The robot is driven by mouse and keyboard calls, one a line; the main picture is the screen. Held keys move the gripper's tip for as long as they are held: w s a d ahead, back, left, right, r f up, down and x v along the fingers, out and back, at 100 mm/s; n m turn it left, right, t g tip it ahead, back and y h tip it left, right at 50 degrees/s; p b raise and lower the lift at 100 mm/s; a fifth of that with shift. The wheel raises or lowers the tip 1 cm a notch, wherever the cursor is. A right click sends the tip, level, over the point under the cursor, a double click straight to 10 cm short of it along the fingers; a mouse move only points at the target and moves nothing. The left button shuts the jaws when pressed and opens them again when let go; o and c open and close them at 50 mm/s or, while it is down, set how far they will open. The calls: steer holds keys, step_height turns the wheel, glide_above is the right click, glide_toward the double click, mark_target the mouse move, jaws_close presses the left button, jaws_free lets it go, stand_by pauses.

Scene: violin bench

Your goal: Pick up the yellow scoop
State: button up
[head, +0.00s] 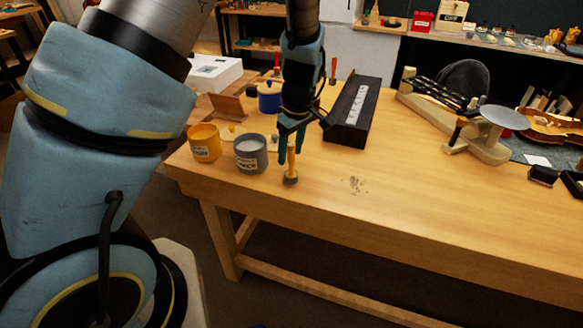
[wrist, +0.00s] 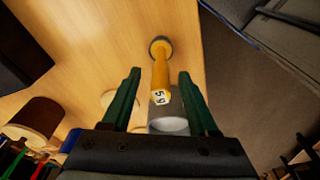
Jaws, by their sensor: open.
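The yellow scoop (head: 291,165) stands upright near the front left edge of the wooden table, its long yellow handle up. In the wrist view the scoop (wrist: 160,72) shows a dark round lower end and a white tag marked with digits at the near end. My gripper (head: 291,138) points down over it. In the wrist view my gripper (wrist: 159,74) is open, with one green finger on each side of the handle and a gap to both. The fingers partly hide the handle top in the head view.
A grey labelled pot (head: 250,153) stands close left of the scoop, with a yellow pot (head: 205,142) beyond it. A blue lidded jar (head: 270,97) and a dark long box (head: 355,112) stand behind.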

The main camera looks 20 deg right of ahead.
steer(key=shift+a+f, duration=0.1)
steer(key=shift+f, duration=0.6)
steer(key=shift+c, duration=0.3)
jaws_close()
